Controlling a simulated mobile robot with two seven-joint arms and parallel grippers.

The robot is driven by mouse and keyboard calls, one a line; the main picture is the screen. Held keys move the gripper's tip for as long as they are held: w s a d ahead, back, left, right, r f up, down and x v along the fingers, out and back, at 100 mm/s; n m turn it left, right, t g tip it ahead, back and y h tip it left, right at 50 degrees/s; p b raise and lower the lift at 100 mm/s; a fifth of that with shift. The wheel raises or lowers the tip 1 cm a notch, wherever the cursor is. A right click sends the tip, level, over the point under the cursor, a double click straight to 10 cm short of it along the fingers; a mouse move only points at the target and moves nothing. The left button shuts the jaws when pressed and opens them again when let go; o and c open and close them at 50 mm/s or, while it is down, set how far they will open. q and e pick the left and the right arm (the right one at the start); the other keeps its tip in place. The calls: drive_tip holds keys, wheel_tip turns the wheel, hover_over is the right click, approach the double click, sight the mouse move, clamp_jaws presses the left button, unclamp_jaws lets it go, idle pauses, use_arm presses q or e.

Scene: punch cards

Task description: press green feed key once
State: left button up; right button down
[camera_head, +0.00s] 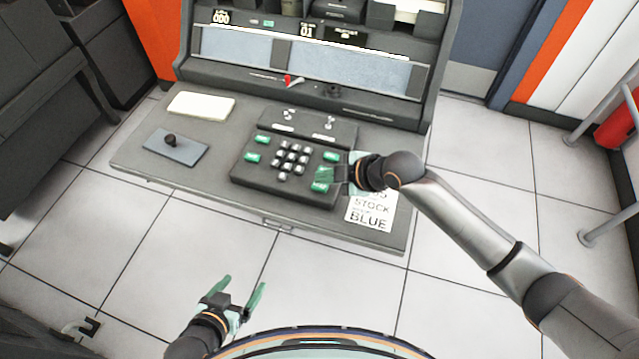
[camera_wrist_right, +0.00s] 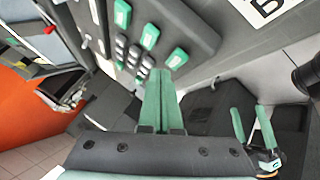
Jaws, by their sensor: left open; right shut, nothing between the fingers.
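The dark keypad (camera_head: 240,176) on the console desk has rows of grey keys and several green keys, with two at its left (camera_head: 265,139) and others at its right (camera_head: 331,156). Their labels are too small to read, so I cannot tell which is the feed key. My right gripper (camera_head: 325,177) is shut and empty over the keypad's right side, partly hiding the green keys there. In the right wrist view its fingertips (camera_wrist_right: 163,75) point at the keypad near a green key (camera_wrist_right: 177,58); contact cannot be told. My left gripper (camera_head: 234,294) is open and empty, in front of the desk.
A printed card reading STOCK and BLUE (camera_head: 370,213) lies right of the keypad. A cream card stack (camera_head: 201,106) and a grey plate with a black knob (camera_head: 176,148) are at the left. A small switch panel (camera_head: 307,127) stands behind the keypad.

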sight(325, 188)
drive_tip(key=shift+f, duration=0.15)
drive_tip(key=shift+f, duration=0.3)
drive_tip(key=shift+f+b, duration=0.4)
drive_tip(key=shift+f, duration=0.05)
idle(0.5)
drive_tip(key=shift+r, duration=0.15)
drive_tip(key=shift+r+p, duration=0.75)
drive_tip(key=shift+p, duration=0.15)
wheel_tip(325, 188, up, 5)
drive_tip(key=p, duration=0.5)
idle(0.6)
